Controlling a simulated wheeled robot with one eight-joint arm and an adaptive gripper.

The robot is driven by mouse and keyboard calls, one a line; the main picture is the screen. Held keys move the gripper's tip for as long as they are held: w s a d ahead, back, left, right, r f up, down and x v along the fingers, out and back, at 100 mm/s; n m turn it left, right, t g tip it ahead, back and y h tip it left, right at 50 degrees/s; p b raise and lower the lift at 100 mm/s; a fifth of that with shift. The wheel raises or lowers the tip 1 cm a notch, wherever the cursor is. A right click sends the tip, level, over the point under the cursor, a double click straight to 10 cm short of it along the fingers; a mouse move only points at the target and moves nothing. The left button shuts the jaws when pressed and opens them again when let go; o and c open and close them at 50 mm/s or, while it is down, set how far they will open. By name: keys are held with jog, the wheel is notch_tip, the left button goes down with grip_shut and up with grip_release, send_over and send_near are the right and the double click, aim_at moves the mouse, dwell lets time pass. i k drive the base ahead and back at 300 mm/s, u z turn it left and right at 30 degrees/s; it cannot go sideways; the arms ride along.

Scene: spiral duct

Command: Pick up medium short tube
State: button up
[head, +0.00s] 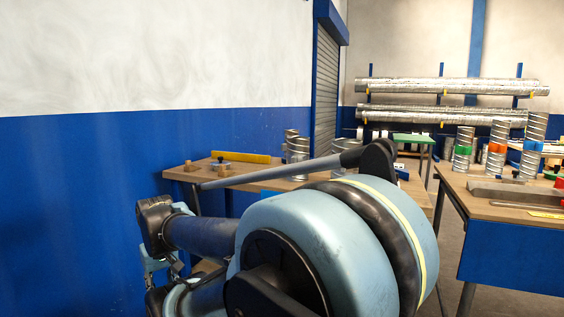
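Several short ribbed metal tubes (297,149) stand at the back of the wooden left table, close together and partly hidden by my arm. Other spiral metal tubes (532,130) stand on the right table, some with green, orange or red bands. I cannot tell from this view which one is the medium short tube. My arm fills the middle foreground and bends down at the left. Small dark and light blue parts at its far end, my gripper perhaps (174,264), are too small and covered to show their fingers. No tube shows at that end.
The left table (262,184) holds a yellow bar (241,157) and small wooden-knobbed pieces. The right table (480,208) carries a long grey metal tray (514,192). Long silver ducts (445,90) lie on a rack at the back. A blue and white wall (70,190) stands at left.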

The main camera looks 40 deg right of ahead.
aim_at(297, 146)
jog(key=k, duration=1.6)
jog(key=z, duration=1.4)
jog(key=i, duration=1)
